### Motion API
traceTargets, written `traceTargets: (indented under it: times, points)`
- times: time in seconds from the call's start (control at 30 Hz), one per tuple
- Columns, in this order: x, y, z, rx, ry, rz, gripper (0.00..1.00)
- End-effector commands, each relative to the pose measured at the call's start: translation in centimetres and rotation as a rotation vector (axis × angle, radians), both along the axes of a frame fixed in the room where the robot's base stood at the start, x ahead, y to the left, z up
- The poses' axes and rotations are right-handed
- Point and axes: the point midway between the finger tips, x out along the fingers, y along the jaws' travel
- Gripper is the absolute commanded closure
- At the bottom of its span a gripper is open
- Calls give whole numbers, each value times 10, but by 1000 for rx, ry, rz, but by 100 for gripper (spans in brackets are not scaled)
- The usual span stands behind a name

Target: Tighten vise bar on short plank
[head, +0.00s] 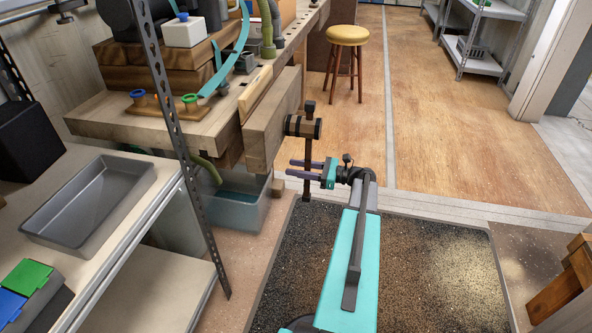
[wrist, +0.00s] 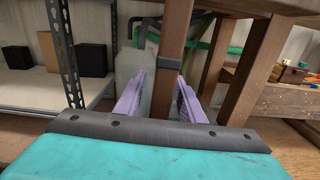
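The vise is on the front of the wooden bench, with a thick wooden jaw (head: 272,125) and a dark round screw hub (head: 303,126). The vise bar (head: 308,150) is brown, hangs almost upright through the hub and has a dark upper end. The short plank (head: 256,94) is pale and stands between jaw and bench edge. My gripper (head: 291,169) points left at the bar's lower half. In the wrist view, its purple fingers (wrist: 160,95) are open either side of a brown upright bar (wrist: 170,65) with a dark band; contact is unclear.
A clear bin (head: 235,205) stands under the bench. A metal shelf with a grey tray (head: 90,200) and a perforated post (head: 170,100) is at left. A stool (head: 346,38) stands beyond the bench. The floor at right is largely clear.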

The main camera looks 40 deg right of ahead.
Motion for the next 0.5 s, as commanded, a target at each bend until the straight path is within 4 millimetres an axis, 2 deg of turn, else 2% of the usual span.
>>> traceTargets:
  times: [0.17,0.37,0.5]
  points:
    - [0,0,0,0,0,0,64]
    - [-1,0,0,0,0,0,98]
    - [-1,0,0,-1,-1,0,100]
